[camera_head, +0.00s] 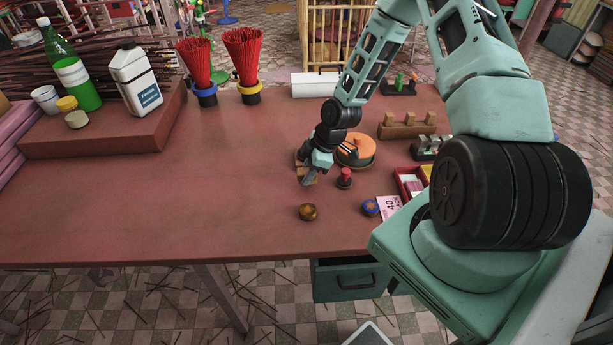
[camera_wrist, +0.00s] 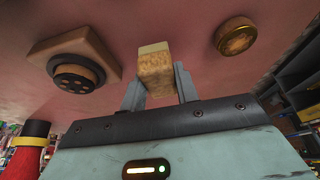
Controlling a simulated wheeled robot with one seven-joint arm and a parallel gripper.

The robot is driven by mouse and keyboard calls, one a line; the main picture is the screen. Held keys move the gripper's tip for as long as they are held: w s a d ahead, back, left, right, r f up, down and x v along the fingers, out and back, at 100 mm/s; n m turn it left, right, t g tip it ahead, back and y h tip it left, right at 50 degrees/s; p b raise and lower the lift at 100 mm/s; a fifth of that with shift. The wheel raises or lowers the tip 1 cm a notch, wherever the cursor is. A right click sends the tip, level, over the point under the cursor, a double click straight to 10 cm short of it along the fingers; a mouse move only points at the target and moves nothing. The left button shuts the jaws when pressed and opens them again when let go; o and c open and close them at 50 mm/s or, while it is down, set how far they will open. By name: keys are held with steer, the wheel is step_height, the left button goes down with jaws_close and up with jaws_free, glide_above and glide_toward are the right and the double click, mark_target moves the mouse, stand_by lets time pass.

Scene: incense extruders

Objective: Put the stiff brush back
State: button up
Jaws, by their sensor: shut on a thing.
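My gripper (camera_head: 308,177) is over the middle of the red-brown table (camera_head: 200,205). In the wrist view my gripper (camera_wrist: 158,90) is shut on a small tan block with a rough, bristle-like side and a paler end. This looks like the stiff brush (camera_wrist: 155,72); it also shows in the head view (camera_head: 308,178), small and partly covered by the fingers. Whether it touches the table I cannot tell. A square wooden piece (camera_wrist: 98,42) bearing a black round part with holes (camera_wrist: 75,78) lies close by; in the head view it is mostly hidden behind my gripper.
A round brown-gold tin (camera_head: 307,212) sits nearer the front edge. A red-topped stamp (camera_head: 345,178), an orange disc (camera_head: 355,147), a wooden stand (camera_head: 407,127) and a red tray (camera_head: 403,184) are to the right. Red incense bundles (camera_head: 243,58) stand behind. The table's left middle is clear.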

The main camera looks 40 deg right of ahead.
steer(key=shift+f, duration=1.2)
steer(key=shift+f, duration=0.2)
steer(key=o, duration=0.9)
steer(key=shift+o, duration=0.2)
steer(key=shift+r, duration=0.15)
